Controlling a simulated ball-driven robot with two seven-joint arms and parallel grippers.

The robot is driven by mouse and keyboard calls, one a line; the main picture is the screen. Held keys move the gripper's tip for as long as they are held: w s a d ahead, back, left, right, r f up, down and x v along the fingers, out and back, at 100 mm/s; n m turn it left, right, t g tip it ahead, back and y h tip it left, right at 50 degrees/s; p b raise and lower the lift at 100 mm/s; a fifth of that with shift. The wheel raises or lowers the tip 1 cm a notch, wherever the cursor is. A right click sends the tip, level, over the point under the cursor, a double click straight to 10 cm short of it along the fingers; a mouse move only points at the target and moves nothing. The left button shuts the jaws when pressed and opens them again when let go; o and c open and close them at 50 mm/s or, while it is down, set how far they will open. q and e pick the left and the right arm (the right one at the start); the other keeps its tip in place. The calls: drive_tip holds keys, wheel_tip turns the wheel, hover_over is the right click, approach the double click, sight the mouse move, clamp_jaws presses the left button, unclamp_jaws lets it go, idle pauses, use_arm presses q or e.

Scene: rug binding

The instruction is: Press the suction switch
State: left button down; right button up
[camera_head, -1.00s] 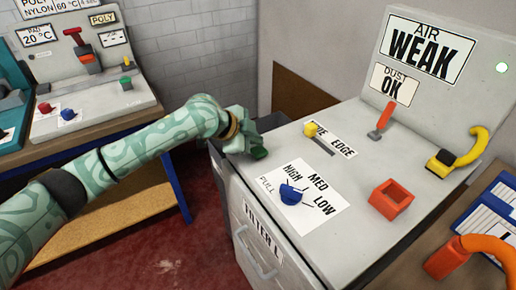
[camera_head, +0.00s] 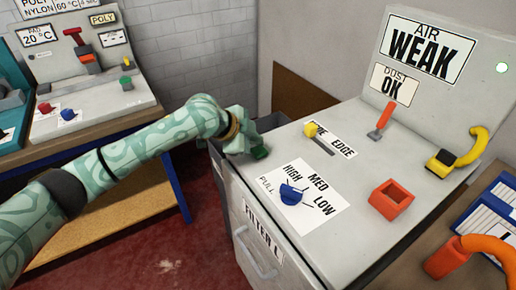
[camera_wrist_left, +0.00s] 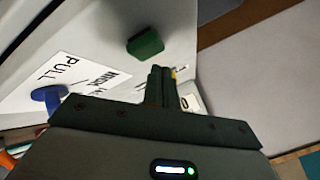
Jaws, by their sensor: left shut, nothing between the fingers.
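A green button (camera_head: 260,152) sits at the left end of the grey console top (camera_head: 345,245). No label beside it is readable, so I cannot tell from words whether it is the suction switch. It also shows in the left wrist view (camera_wrist_left: 145,44), just beyond the fingers. My left gripper (camera_head: 246,146) is right beside the green button in the head view. In the left wrist view its fingers (camera_wrist_left: 161,72) are shut together and empty, with a small visible gap to the button. My right gripper is not in view.
The console top carries a blue knob (camera_head: 290,194), a yellow slider knob (camera_head: 311,129), an orange-handled lever (camera_head: 382,118), a red square holder (camera_head: 390,198) and a yellow hook (camera_head: 474,145).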

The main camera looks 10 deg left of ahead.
sight(255, 152)
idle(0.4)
use_arm(q)
drive_tip(key=shift+f, duration=0.35)
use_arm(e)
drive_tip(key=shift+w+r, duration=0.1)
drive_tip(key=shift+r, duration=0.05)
